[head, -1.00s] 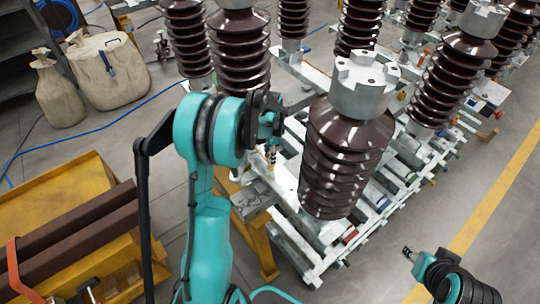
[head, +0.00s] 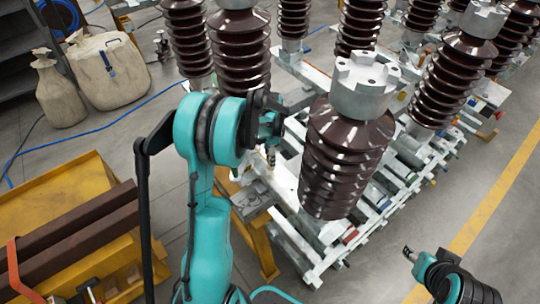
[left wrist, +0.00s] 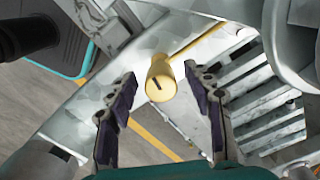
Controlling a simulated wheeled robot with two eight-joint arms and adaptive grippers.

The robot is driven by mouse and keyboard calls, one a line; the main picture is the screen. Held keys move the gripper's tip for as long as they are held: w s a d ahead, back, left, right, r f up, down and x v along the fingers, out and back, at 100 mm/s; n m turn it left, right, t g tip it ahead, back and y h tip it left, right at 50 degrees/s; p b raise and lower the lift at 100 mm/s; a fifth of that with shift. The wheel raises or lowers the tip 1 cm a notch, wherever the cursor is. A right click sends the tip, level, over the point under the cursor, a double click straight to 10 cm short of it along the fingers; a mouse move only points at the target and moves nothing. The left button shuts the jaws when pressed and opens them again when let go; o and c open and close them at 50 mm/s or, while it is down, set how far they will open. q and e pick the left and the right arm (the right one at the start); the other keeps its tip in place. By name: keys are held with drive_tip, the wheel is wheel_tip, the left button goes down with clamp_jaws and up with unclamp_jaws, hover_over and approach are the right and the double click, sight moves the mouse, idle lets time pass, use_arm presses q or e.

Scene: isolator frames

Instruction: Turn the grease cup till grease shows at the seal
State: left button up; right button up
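The grease cup (left wrist: 161,82) is a small brass-yellow cylinder with a dark slot in its end, in the middle of the left wrist view. My left gripper (left wrist: 160,73) is open, with one dark-padded finger on each side of the cup and gaps showing between. In the head view my left gripper (head: 271,152) is small and partly hidden by its wrist, beside the front insulator's frame; the cup cannot be made out there. The seal and any grease cannot be made out. My right gripper (head: 408,253) is at the lower right, away from the frame; its opening is unclear.
A brown ribbed insulator (head: 345,160) with a grey metal cap stands right of my left gripper, with several more behind. A yellow trestle (head: 262,245) is below the gripper. A yellow bench (head: 60,195) with brown beams is at left.

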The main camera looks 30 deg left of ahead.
use_arm(q)
drive_tip(key=shift+r, duration=0.1)
wheel_tip(320, 180, up, 12)
idle(0.5)
idle(0.5)
